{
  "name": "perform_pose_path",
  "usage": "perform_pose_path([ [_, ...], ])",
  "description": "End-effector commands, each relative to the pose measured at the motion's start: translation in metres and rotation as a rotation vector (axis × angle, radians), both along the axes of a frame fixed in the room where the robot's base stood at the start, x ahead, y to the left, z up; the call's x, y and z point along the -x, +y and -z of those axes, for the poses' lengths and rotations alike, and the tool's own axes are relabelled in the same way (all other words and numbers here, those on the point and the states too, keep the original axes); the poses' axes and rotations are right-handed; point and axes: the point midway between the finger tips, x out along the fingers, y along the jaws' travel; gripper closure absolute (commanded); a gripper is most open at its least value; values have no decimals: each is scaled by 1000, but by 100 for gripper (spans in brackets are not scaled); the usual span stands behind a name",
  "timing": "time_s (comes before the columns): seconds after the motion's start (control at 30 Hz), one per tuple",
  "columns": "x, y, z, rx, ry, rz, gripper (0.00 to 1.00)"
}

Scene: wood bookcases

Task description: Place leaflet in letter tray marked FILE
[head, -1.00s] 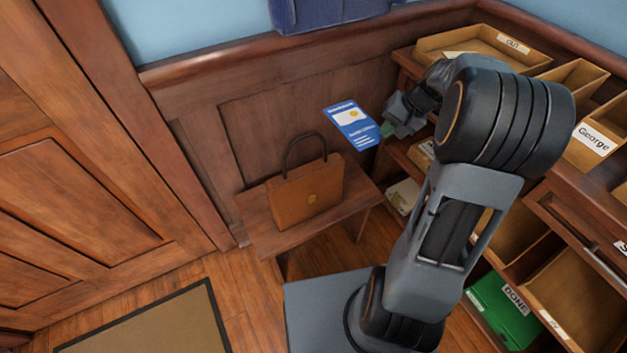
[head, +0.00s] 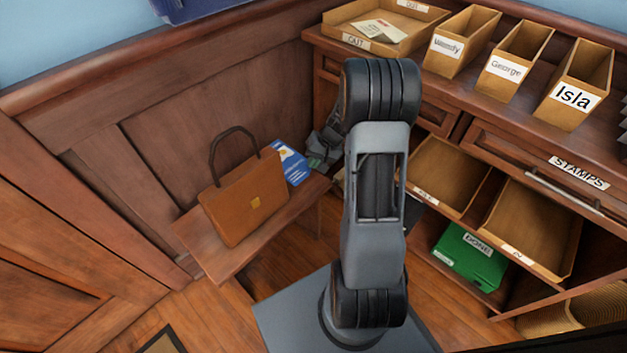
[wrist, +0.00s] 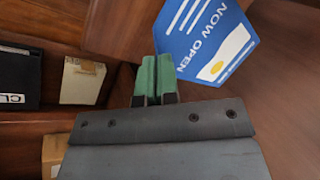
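The leaflet (head: 291,165) is a blue sheet with a white and yellow picture, partly hidden behind the briefcase in the head view. In the wrist view the leaflet (wrist: 208,42) shows "NOW OPEN" and extends from the green fingertips. My gripper (head: 318,158) is beside it, near the wood panel wall. In the wrist view my gripper (wrist: 153,75) has its fingers nearly together, pinching the leaflet's edge. A cardboard tray (head: 427,193) under the counter has a small label that seems to read FILE; my arm partly covers its left side.
A brown briefcase (head: 243,200) stands on a low bench (head: 215,262) close to the leaflet. Named boxes (head: 462,42) stand on the counter. A black box (wrist: 18,78) shows in the wrist view.

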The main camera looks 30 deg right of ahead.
Motion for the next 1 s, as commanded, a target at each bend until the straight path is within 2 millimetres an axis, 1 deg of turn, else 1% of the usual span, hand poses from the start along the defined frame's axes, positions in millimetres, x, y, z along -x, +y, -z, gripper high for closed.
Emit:
perform_pose_path([
  [0.03,0,0,13,-2,2,1,100],
  [0.1,0,0,22,-1,2,0,100],
  [0.2,0,0,29,0,0,0,100],
  [0.37,0,0,34,-1,0,1,100],
  [0.47,0,0,40,-2,1,0,100],
  [0.7,0,0,72,-2,1,0,100],
  [0.77,0,0,75,-2,1,0,100],
  [1.0,0,0,74,-1,0,0,100],
])
